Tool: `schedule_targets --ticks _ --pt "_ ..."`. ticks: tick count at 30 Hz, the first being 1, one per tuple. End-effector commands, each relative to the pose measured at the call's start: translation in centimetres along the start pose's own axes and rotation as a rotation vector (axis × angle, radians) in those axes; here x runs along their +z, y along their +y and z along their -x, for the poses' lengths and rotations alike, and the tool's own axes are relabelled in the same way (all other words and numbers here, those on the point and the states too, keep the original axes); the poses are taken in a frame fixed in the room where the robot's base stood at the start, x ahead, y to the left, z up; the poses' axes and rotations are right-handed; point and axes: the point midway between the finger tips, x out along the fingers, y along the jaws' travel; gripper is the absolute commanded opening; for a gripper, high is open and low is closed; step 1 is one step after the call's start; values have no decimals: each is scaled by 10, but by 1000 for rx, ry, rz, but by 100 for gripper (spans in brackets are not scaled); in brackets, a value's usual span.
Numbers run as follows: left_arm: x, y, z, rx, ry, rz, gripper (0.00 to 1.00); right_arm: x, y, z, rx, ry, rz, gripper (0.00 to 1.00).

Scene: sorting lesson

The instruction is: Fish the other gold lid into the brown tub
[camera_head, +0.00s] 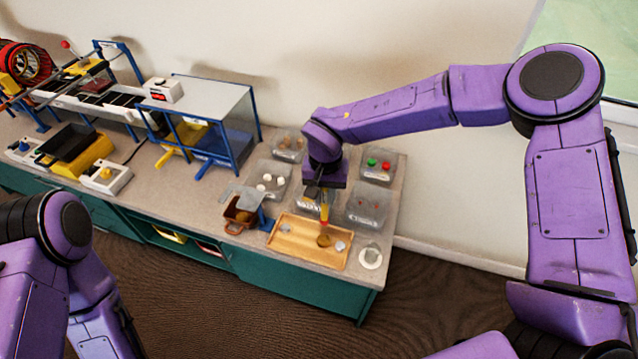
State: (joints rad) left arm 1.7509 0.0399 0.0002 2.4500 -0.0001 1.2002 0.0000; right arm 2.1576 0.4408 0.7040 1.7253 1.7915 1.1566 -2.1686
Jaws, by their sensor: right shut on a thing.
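My right gripper (323,192) hangs over the wooden tray (298,250) and is shut on a slim yellow-and-red stick (324,212) that points down. A gold lid (323,240) is right below the stick's lower end, over the tray's right part. I cannot tell whether the stick touches it or whether it lies on the tray. The brown tub (234,229) stands left of the tray, with something brownish gold (243,217) partly visible in it. My left arm shows at the lower left, but its gripper is out of view.
A silver disc (340,246) and a pale disc (284,227) lie in the tray. A white round piece (370,256) is right of it. Clear bins (366,205) stand behind. A blue-framed stand (215,120) is at the back left.

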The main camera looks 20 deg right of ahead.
Motion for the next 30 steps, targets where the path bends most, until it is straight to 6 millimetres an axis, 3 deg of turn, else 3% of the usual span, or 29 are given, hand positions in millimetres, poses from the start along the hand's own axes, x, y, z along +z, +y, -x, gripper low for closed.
schedule_targets --ticks 22,30 --pt "27 5 -64 -1 -1 0 43 -1 -1 -58 1 1 5 0" --pt "24 5 -58 -1 -1 0 43 0 -1 -77 0 -2 5 0"
